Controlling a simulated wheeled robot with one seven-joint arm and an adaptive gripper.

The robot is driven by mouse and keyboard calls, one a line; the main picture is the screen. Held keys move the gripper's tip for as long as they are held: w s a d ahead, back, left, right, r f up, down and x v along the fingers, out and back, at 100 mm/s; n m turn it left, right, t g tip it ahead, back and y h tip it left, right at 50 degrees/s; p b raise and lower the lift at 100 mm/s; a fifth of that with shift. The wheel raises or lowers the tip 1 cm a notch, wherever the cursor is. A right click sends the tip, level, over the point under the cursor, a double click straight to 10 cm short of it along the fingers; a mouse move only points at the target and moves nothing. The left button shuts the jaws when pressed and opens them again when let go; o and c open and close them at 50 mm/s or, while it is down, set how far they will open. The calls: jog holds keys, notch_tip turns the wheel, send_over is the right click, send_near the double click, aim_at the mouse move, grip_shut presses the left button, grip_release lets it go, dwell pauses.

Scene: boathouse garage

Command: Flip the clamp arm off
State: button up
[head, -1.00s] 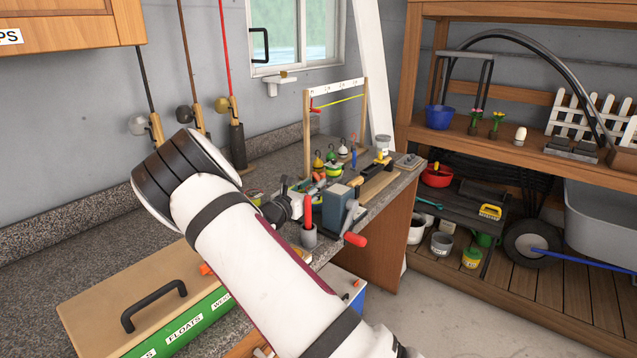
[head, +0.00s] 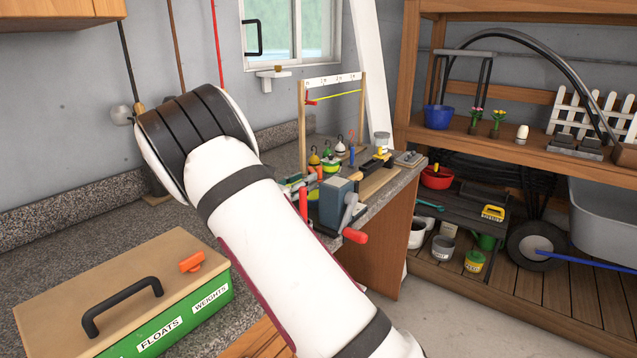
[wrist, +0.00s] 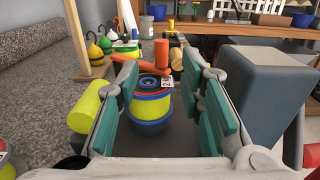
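A small yellow-topped dark fixture (head: 382,158), possibly the clamp, stands on a wooden board towards the bench's far end; its arm's position is too small to tell. In the wrist view, a yellow upright piece (wrist: 170,25) may be the same fixture, beyond an orange upright cylinder (wrist: 161,53). My gripper (wrist: 165,78) is open, its teal pads apart with nothing gripped. A blue and yellow stack of round pieces (wrist: 151,108) shows between and beyond the pads.
A blue-grey block (head: 336,203) with a red-handled crank (head: 355,236) stands at the bench's front edge; it is close right of my gripper in the wrist view (wrist: 262,95). A green-fronted box (head: 120,275) sits nearer on the bench.

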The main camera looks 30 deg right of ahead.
aim_at(319, 179)
jog(key=x, duration=0.7)
jog(key=shift+d, duration=0.25)
jog(key=shift+c, duration=0.4)
grip_shut()
